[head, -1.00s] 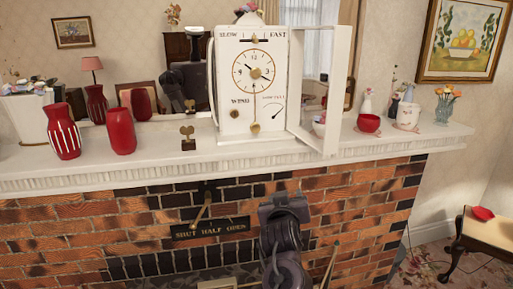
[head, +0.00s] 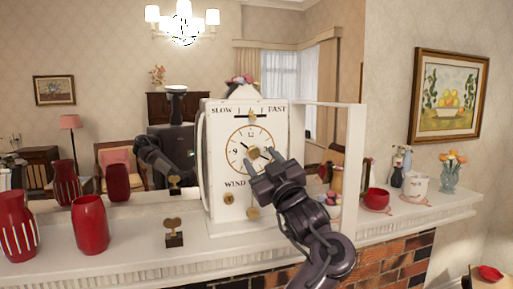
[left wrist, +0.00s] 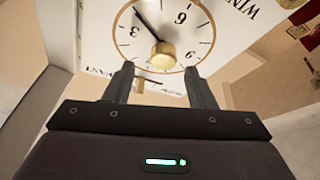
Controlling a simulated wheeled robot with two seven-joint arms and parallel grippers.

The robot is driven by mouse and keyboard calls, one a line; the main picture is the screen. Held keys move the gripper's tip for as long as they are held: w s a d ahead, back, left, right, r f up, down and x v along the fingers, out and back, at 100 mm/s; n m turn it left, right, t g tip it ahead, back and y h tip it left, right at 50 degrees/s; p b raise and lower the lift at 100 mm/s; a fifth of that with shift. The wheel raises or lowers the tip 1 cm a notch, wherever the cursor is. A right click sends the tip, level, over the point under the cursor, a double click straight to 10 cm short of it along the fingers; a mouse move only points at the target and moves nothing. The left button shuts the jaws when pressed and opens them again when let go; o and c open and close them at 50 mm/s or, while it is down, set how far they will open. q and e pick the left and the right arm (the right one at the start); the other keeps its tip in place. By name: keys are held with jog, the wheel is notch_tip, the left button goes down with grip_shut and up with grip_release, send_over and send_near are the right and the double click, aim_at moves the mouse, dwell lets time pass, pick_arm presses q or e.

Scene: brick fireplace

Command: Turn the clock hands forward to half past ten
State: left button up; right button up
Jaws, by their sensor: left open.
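The white clock (head: 217,150) stands on the mantelpiece, its glazed door (head: 352,165) swung open to the right. Its round dial (head: 240,140) is bare; one hand points near 10. Contact cannot be told. My right gripper is out of view.
A brass key on a block (head: 174,240) and red vases (head: 90,225) stand left of the clock. A red bowl (head: 376,199) and flower vase (head: 449,178) stand right. A mirror behind shows reflections. The open door is close to my left arm.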

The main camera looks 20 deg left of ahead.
aim_at(255, 155)
pick_arm(q)
jog(key=x, duration=0.3)
jog(key=shift+w+a+f+p, duration=0.1)
jog(key=shift+a+f+p, duration=0.15)
jog(key=shift+p, duration=0.15)
jog(key=shift+w, duration=0.15)
jog(key=shift+a, duration=0.1)
jog(key=c, duration=1)
jog(key=shift+o, duration=0.2)
jog(key=m+t+h, duration=0.1)
jog(key=m, duration=0.1)
jog(key=shift+f+m, duration=0.1)
jog(key=shift+m, duration=0.2)
jog(key=m+t+h, duration=0.1)
jog(key=m, duration=0.2)
jog(key=m+t+h, duration=0.1)
jog(key=m, duration=0.1)
jog(key=shift+m+h+p, duration=0.3)
jog(key=shift+m, duration=0.1)
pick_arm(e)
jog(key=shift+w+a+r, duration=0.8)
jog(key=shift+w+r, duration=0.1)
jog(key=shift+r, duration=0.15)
pick_arm(q)
jog(key=o, duration=1)
jog(key=shift+c, duration=0.2)
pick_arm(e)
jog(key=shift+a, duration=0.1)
